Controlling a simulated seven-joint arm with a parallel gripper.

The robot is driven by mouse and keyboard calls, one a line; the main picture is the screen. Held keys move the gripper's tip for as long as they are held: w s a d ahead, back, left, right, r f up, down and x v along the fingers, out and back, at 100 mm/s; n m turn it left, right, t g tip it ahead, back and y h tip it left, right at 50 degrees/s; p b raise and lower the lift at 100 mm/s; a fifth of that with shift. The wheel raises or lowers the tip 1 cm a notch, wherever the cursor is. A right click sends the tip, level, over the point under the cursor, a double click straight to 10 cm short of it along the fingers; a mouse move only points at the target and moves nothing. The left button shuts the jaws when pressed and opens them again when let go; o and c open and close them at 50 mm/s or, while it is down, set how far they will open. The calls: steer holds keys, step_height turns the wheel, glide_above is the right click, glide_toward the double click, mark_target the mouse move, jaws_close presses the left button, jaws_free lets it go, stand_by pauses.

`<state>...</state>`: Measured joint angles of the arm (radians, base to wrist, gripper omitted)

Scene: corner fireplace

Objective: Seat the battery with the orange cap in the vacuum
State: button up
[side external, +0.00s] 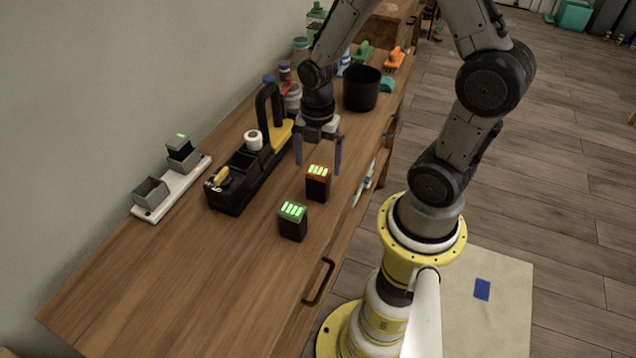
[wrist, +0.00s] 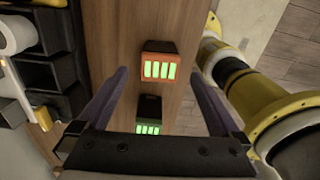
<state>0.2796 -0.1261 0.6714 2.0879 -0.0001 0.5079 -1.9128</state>
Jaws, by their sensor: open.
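The battery with the orange cap (side external: 317,184) stands upright on the wooden workbench, its four-bar green display facing up. It also shows in the wrist view (wrist: 157,69), in line with the gap between my fingers. My gripper (side external: 319,167) is open and empty, pointing down. Its fingertips look above or just behind this battery; the exact height is hard to tell. A green-capped battery (side external: 292,222) stands nearer the front, and also shows in the wrist view (wrist: 148,116). I cannot make out for certain which object is the vacuum.
A black caddy (side external: 232,190) with a tall handle stands left of the batteries. A white strip (side external: 178,187) with grey sockets, one holding a battery, lies by the wall. A black pot (side external: 361,89) stands behind my gripper. The front bench top is clear.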

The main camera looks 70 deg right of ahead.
mark_target(318, 170)
steer(key=shift+d+f, duration=0.1)
steer(key=shift+f, duration=2.25)
jaws_close()
